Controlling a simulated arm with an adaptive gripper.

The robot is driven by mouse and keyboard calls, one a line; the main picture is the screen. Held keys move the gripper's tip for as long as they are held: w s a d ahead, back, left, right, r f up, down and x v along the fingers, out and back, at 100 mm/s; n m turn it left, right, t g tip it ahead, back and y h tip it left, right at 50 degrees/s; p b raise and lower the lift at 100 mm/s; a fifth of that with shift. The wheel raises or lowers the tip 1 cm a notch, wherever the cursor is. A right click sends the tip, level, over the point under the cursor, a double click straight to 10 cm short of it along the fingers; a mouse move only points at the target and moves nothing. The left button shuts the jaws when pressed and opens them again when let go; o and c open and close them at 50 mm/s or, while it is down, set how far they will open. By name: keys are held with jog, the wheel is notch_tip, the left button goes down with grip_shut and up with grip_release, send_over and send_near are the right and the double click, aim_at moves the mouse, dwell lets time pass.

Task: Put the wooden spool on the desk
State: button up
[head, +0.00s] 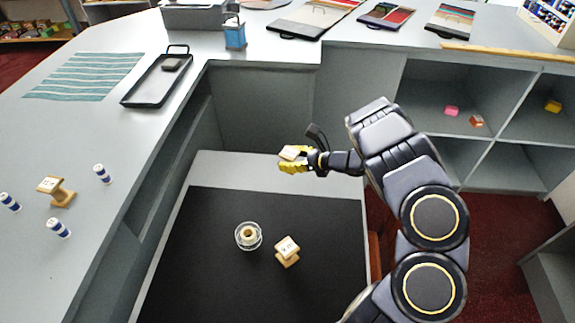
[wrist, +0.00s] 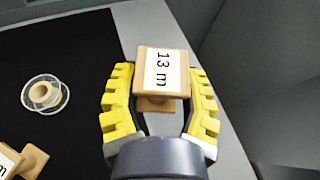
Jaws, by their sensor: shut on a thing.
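A wooden spool (wrist: 160,72) with a "13 m" label sits between the yellow fingers of my gripper (head: 294,162). My gripper is shut on it; the same spool (head: 291,153) shows in the head view. It is held over the far, light grey margin of the desk (head: 220,172); the height above it is hard to tell. Black covers most of the desk's top. Another labelled wooden spool (head: 287,251) rests on the black part, partly visible at the wrist view's lower left (wrist: 30,160).
A clear spool with a wooden core (head: 249,236) rests on the black part of the desk. The counter at left holds another wooden spool (head: 57,191), several blue-and-white spools (head: 102,174) and a black tray (head: 158,82). Counter walls border the desk behind and left.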

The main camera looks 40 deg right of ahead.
jog(key=w+d+f, duration=0.1)
jog(key=f, duration=0.1)
jog(key=w+d+f, duration=0.1)
jog(key=w+f, duration=0.1)
jog(key=w+d+f, duration=0.1)
jog(key=f, duration=0.1)
jog(key=shift+w+d, duration=0.1)
jog(key=shift+w, duration=0.3)
jog(key=shift+d+f, duration=0.1)
jog(key=shift+f, duration=1.6)
jog(key=o, duration=1)
jog(key=shift+f, duration=0.1)
jog(key=shift+o, duration=0.2)
